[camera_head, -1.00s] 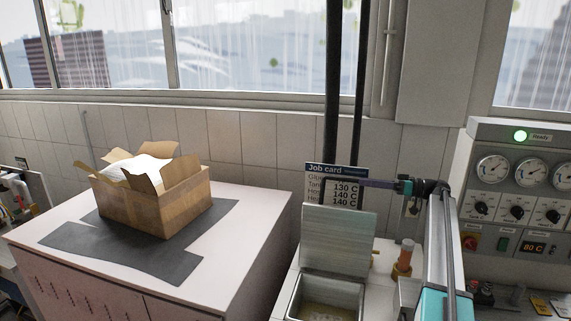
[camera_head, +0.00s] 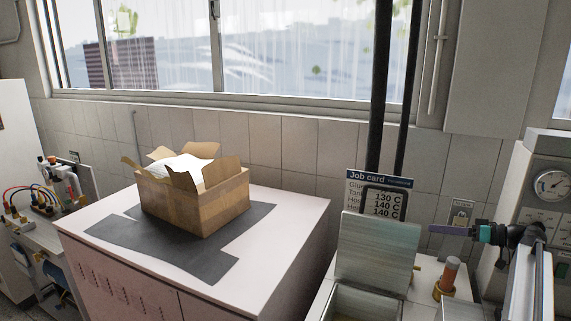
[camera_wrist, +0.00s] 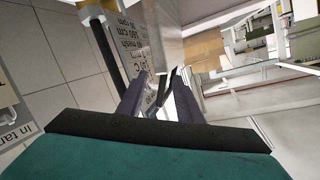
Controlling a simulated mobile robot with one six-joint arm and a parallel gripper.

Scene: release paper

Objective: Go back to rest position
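My gripper (camera_head: 432,229) is at the right of the head view, pointing left, beside the job card and the raised metal lid. Its purple fingers are seen edge-on there. In the wrist view my gripper (camera_wrist: 162,82) shows two dark fingers standing apart with a gap between them and nothing clearly held. An open cardboard box (camera_head: 197,212) with white sheets (camera_head: 186,166) inside sits on a dark grey mat (camera_head: 213,269) on a white cabinet, well left of my gripper.
A raised metal lid (camera_head: 379,251) stands over an open tank. The job card (camera_head: 366,180) is behind it, near dark vertical pipes (camera_head: 380,90). A copper-coloured fitting (camera_head: 447,279) stands below my gripper. A gauge panel (camera_head: 548,190) is at right. The cabinet top (camera_head: 303,212) has bare room.

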